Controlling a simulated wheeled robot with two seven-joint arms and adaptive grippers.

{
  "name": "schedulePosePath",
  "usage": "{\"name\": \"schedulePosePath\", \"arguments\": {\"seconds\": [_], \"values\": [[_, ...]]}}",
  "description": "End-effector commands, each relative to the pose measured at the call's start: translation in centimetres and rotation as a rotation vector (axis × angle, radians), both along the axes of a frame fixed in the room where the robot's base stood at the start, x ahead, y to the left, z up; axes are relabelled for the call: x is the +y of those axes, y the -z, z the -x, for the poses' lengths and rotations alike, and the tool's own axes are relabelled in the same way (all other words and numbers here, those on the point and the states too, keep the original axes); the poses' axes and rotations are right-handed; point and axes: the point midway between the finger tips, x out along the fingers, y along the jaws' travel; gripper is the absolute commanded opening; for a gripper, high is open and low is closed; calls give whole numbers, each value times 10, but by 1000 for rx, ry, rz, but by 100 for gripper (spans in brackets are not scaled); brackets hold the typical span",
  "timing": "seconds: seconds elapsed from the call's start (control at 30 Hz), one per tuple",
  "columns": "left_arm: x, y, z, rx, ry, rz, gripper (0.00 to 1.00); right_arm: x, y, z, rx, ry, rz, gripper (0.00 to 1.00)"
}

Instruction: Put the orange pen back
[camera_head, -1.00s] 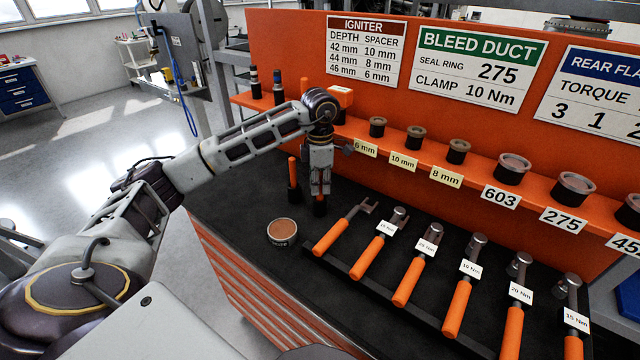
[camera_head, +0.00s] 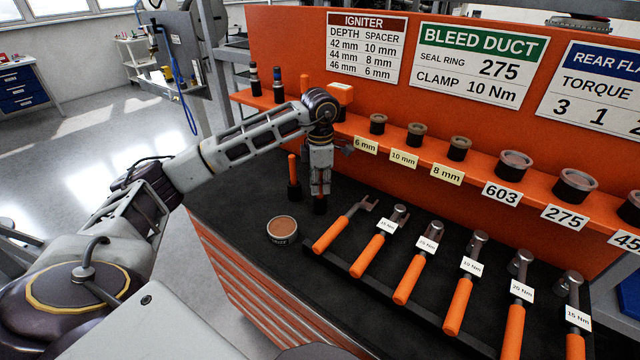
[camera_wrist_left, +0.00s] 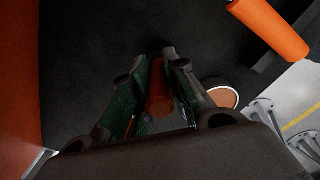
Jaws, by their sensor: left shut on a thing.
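My left gripper (camera_head: 320,190) points straight down over the black bench top, behind the tool row. In the left wrist view its fingers (camera_wrist_left: 160,72) are shut on the orange pen (camera_wrist_left: 159,100), which lies lengthwise between them. My right gripper is not in view.
A round tin with a brown top (camera_head: 282,229) stands in front of the gripper. A rack of orange-handled tools (camera_head: 408,280) lies to the right. The orange shelf (camera_head: 480,180) with rings and spacers runs behind. Bare bench top (camera_head: 235,200) lies at the left.

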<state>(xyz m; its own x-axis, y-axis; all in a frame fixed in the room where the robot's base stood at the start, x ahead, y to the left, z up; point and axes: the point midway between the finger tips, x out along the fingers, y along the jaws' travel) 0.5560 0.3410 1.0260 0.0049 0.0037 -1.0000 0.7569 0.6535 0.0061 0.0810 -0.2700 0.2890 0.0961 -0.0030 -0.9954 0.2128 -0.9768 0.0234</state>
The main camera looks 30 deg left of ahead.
Motion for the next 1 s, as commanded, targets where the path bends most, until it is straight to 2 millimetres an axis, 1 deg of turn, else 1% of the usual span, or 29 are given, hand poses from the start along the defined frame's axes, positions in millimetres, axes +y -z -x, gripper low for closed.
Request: {"name": "schedulePosePath", "arguments": {"seconds": [0.2, 1.0], "values": [[0, 2, 0, 0, 0, 0, 0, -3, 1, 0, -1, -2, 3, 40], [0, 10, 0, 0, 0, 0, 0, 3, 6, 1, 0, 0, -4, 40]]}}
